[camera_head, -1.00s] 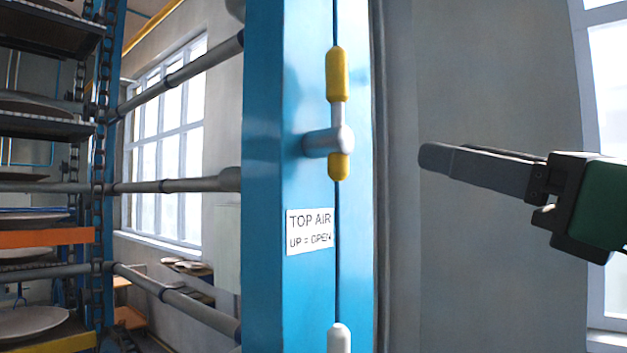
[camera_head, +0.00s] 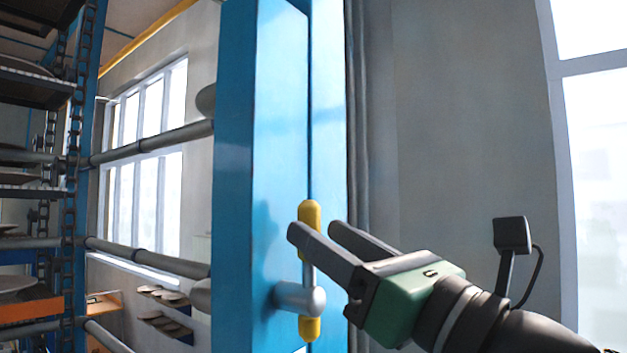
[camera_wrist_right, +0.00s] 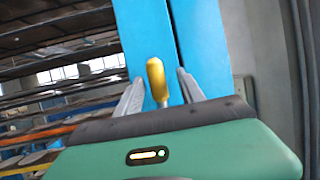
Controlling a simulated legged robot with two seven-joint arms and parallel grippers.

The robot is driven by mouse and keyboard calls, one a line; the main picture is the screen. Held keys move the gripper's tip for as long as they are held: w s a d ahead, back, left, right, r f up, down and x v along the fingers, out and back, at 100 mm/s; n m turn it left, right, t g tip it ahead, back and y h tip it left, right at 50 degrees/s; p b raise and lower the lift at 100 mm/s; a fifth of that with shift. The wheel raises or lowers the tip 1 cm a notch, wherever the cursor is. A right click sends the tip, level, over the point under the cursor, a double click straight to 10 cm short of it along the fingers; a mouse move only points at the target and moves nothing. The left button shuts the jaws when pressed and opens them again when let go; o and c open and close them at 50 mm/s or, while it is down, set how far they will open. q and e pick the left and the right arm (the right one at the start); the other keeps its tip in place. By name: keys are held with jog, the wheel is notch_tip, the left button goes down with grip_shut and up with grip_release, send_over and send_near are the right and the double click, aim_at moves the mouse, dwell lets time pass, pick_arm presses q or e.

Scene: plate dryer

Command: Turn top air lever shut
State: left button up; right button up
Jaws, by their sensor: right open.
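The top air lever is a grey pivot and rod with yellow ends, mounted on a blue post (camera_head: 265,150). Its upper yellow grip (camera_head: 309,214) points up, and a shorter yellow end (camera_head: 309,327) is below the pivot (camera_head: 302,298). My right gripper (camera_head: 316,230) is open beside the upper part of the lever, reaching in from the right. In the right wrist view, the yellow grip (camera_wrist_right: 156,80) stands between the two open fingers, with gaps on both sides. I cannot tell whether either finger touches it. My left gripper is not in view.
Racks with plates on shelves (camera_head: 35,190) and grey horizontal bars (camera_head: 150,255) are to the left of the post. A grey wall (camera_head: 460,110) and a bright window (camera_head: 595,150) are to the right. The space right of the post is clear apart from my arm.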

jog(key=shift+x, duration=0.95)
jog(key=shift+w+a+r, duration=0.1)
jog(key=shift+w+a, duration=0.3)
jog(key=shift+a, duration=0.2)
jog(key=shift+s+a, duration=0.1)
jog(key=shift+s, duration=0.1)
jog(key=c, duration=0.5)
jog(key=shift+w, duration=0.15)
grip_shut()
